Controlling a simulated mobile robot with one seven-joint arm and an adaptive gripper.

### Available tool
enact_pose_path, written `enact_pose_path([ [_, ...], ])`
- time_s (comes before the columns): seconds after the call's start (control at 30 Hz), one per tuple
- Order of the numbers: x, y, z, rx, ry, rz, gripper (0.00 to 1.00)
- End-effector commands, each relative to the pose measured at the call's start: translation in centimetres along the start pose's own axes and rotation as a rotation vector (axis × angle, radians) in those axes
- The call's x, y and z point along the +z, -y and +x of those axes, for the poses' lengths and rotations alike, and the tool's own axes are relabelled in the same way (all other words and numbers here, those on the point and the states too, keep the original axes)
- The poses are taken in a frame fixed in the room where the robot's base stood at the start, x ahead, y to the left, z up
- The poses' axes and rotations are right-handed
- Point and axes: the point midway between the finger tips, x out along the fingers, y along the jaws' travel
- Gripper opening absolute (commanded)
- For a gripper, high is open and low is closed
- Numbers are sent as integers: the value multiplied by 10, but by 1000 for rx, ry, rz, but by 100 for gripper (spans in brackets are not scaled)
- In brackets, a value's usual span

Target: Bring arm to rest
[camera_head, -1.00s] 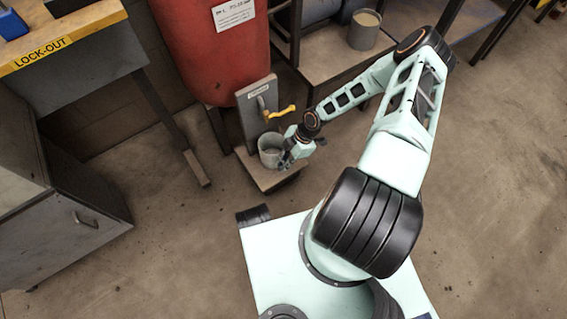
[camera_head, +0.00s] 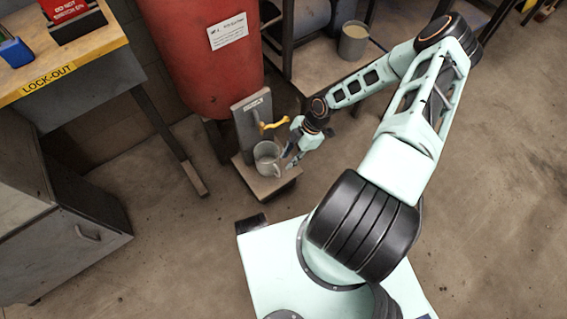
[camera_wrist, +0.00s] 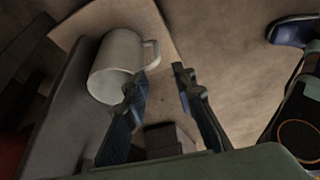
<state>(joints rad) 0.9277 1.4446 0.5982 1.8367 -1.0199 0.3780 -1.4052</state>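A grey-white mug (camera_head: 267,160) stands upright on a small low platform (camera_head: 262,190) in front of the red tank. It is below a tap with a yellow lever (camera_head: 274,125). My gripper (camera_head: 290,160) is just right of the mug, at about its height. In the wrist view the mug (camera_wrist: 114,68) is left of my gripper (camera_wrist: 157,82), with its handle towards the fingers. The two fingers are apart, with bare platform showing between them and nothing held. The left finger overlaps the mug's edge in this view; I cannot tell whether they touch.
The red tank (camera_head: 205,60) stands behind the tap. A lower shelf with a bucket (camera_head: 354,40) is behind my arm. A lock-out bench (camera_head: 75,65) and a grey cabinet (camera_head: 70,240) are at left. The floor at right (camera_head: 500,200) is clear.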

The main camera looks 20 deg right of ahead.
Motion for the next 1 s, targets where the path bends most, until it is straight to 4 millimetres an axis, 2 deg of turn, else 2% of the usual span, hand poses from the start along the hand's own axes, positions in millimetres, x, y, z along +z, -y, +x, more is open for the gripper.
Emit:
enact_pose_path([
  [0.03, -1, 0, -9, -1, 0, 1, 25],
  [0.2, 0, 0, -21, -1, 0, 0, 25],
  [0.83, 1, 1, -22, -5, 4, -2, 25],
  [1.0, 15, 12, -33, -79, 93, -22, 25],
])
